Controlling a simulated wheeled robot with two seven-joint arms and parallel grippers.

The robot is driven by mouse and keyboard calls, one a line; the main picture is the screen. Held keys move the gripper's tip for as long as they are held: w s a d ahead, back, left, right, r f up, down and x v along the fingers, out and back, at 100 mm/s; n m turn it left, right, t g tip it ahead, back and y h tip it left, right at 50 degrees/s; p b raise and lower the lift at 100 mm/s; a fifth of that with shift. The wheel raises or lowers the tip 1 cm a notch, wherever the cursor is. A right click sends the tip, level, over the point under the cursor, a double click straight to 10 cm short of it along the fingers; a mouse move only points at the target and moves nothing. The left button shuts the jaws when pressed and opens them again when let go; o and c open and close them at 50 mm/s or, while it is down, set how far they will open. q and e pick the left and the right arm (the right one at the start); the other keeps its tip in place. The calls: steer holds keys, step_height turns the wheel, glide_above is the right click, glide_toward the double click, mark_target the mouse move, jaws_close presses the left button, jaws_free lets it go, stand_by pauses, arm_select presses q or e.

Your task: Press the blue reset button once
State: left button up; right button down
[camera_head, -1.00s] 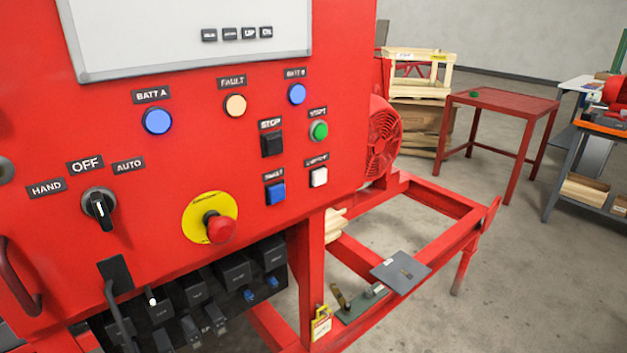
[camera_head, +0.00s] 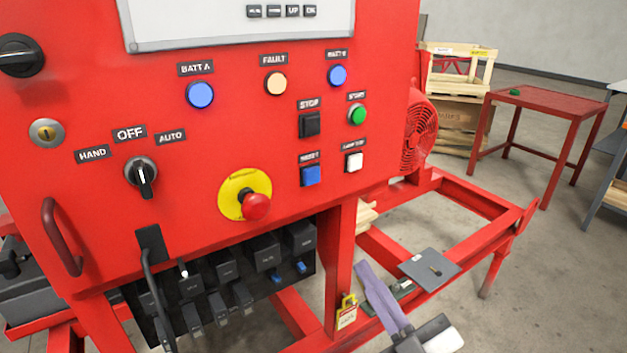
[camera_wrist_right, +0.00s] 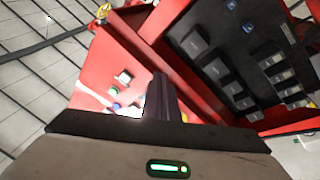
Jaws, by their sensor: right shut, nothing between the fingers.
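The blue reset button (camera_head: 311,175) is a square push button low on the red panel's right side, under a small black label. It sits below the black stop button (camera_head: 310,124) and left of the white button (camera_head: 354,162). My right gripper (camera_head: 366,272) is shut and empty, below and right of the reset button and apart from it. In the wrist view its dark fingers (camera_wrist_right: 159,82) point toward the red panel. There the white button (camera_wrist_right: 124,77) and green button (camera_wrist_right: 113,91) show left of the fingers; I cannot make out the reset button. My left gripper is not in view.
A red emergency stop (camera_head: 256,206) on a yellow disc protrudes from the panel (camera_head: 200,130). Black breakers (camera_head: 227,268) sit below. The red skid frame (camera_head: 480,265) extends right, carrying a grey plate (camera_head: 429,268). A yellow padlock tag (camera_head: 347,312) hangs on the post.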

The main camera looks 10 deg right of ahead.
mark_target(312, 175)
steer(key=s+a+r+n+y, duration=0.1)
steer(key=s+r+n+y, duration=0.1)
steer(key=r+n+y, duration=0.2)
steer(key=s+a+r+n+t+y, duration=0.1)
steer(key=r+n+y, duration=0.3)
steer(key=r, duration=0.5)
steer(key=shift+s+r+n+t+y, duration=0.3)
steer(key=shift+s+n+y, duration=0.1)
steer(key=shift+n, duration=0.2)
steer(key=shift+a+f, duration=0.1)
steer(key=w+a+b, duration=0.1)
steer(key=w+a, duration=0.2)
steer(key=w, duration=0.5)
steer(key=shift+w+b, duration=0.2)
steer(key=shift+b, duration=0.15)
stand_by(0.3)
steer(key=shift+w, duration=0.1)
steer(key=shift+w+a, duration=0.15)
steer(key=shift+w, duration=0.1)
